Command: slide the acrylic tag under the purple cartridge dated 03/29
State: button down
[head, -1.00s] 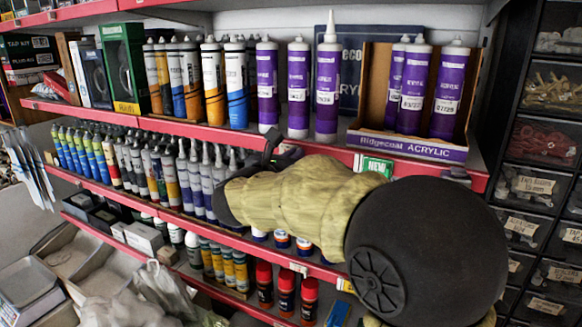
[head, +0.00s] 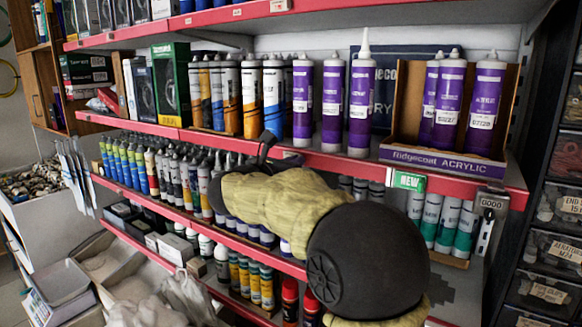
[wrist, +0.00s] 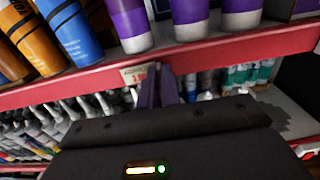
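Three purple cartridges (head: 332,100) stand loose on the shelf, and more stand in an open box (head: 445,164) to their right. A date on the right boxed one looks like 07/29; I cannot read the others surely. In the wrist view the bases of the loose cartridges (wrist: 190,18) show above the red rail. A small pale tag with red print (wrist: 134,74), probably the acrylic tag, is at the rail below the left cartridge. My gripper (wrist: 163,72) has its dark fingers close together at the tag's right side, partly overlapping it. I see no clear grasp. My gripper (head: 267,143) is small in the head view.
Orange and blue tubes (head: 250,97) stand left of the purple ones. A green NEW tag (head: 409,181) and a 0000 tag (head: 491,202) are farther right. The lower shelf holds many small tubes (head: 150,170). Drawers (head: 550,250) stand at the right.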

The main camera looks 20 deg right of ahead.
jog(key=c, duration=1.6)
grip_release()
jog(key=b+v, duration=0.5)
jog(key=v, duration=1.2)
jog(key=shift+s+b, duration=0.25)
jog(key=shift+b, duration=0.15)
jog(key=shift+a, duration=0.15)
